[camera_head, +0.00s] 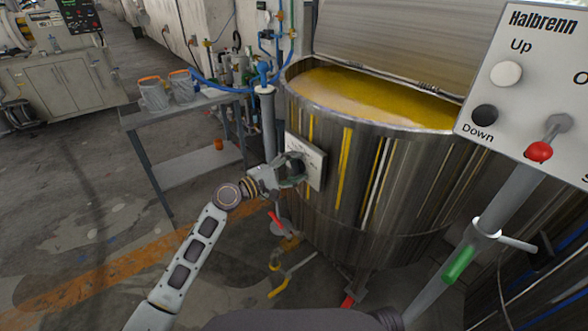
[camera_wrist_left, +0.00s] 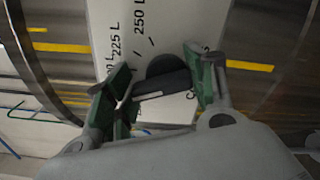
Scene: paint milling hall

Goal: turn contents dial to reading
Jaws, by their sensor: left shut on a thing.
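The contents dial is a white plate (camera_head: 317,158) on the side of a steel vat (camera_head: 360,180). In the left wrist view the plate (camera_wrist_left: 115,20) shows the marks 225 L and 250 L, with another label partly hidden. A dark round knob (camera_wrist_left: 163,70) with a grey grip bar sits on it. My left gripper (camera_head: 293,168) is at the plate, its green-padded fingers shut on the knob, one on each side. The gripper covers part of the scale, and I cannot tell which reading the knob points to. My right gripper is not in view.
The open vat holds yellow paint (camera_head: 365,95). A Halbrenn control panel (camera_head: 525,75) with a red-knobbed lever stands close on the right. A metal table (camera_head: 190,105) with two grey buckets stands left of the vat. Yellow and red valve handles (camera_head: 277,285) sit low by the vat.

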